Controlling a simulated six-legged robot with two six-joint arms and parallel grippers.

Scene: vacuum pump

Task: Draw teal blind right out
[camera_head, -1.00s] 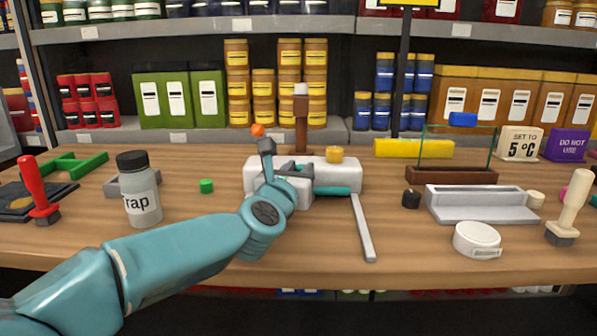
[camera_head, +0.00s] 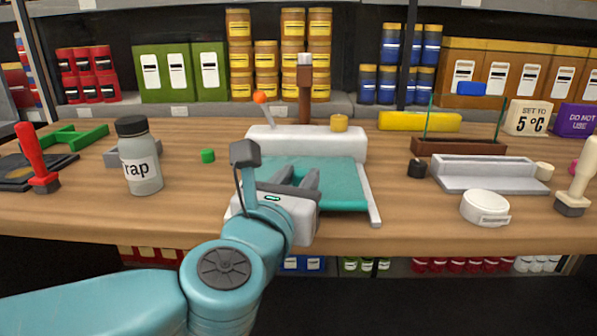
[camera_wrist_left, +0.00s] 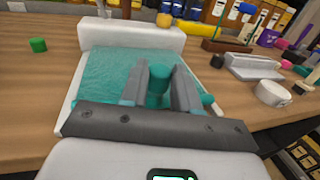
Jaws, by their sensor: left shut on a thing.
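The teal blind (camera_head: 325,180) is spread as a flat sheet from a white roller housing (camera_head: 270,141) toward the bench's front edge. A pale side rail (camera_head: 371,195) runs along its right side. In the left wrist view the blind (camera_wrist_left: 112,72) reaches from the housing to my gripper. My left gripper (camera_head: 300,186) is over the blind's front end. In the left wrist view its two fingers (camera_wrist_left: 160,88) are shut on a teal knob (camera_wrist_left: 160,76) at the blind's front bar. Most of the front bar is hidden behind my gripper. My right gripper is not seen.
A bottle marked "rap" (camera_head: 139,157), a green cap (camera_head: 208,155) and a red-handled tool (camera_head: 37,157) are to the left. A black cap (camera_head: 417,168), a grey tray (camera_head: 490,181) and a round white gauge (camera_head: 485,207) are to the right. Shelves stand behind.

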